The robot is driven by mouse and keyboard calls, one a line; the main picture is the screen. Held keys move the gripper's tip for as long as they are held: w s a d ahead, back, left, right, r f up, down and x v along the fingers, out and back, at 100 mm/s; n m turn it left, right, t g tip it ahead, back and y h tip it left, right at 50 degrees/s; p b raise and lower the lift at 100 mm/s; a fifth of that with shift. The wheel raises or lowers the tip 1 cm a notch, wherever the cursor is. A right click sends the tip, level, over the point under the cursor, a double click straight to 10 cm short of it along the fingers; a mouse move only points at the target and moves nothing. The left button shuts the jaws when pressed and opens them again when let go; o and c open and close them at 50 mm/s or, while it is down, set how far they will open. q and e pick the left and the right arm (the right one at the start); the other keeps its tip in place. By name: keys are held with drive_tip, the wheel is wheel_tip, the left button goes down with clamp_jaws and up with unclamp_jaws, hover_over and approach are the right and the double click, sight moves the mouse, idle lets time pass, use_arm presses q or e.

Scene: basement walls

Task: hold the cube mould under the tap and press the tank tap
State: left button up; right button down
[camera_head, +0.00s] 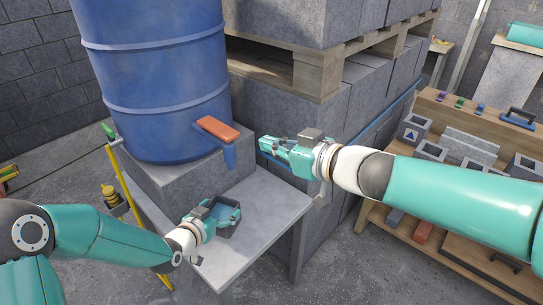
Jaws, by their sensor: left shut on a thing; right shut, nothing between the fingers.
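A blue tank (157,75) stands on a grey block at the upper left. Its tap has an orange lever (218,128) and a blue spout (229,155) pointing down. My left gripper (212,217) is shut on the cube mould (226,222), a dark open-topped box with a bluish inside. The mould is over the grey slab, below the spout in the picture and nearer to me; I cannot tell whether it touches the slab. My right gripper (268,145) is shut and empty, to the right of the tap and apart from the lever.
The grey slab (262,208) has bare room right of the mould. Stacked grey blocks and a wooden pallet (318,75) rise behind the tap. A yellow stand (126,188) is at the left. A wooden bench (455,115) with hollow blocks is at the right.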

use_arm(q)
drive_tip(key=s+a+b, duration=0.2)
drive_tip(key=s+a, duration=0.5)
drive_tip(key=s, duration=0.1)
idle(0.7)
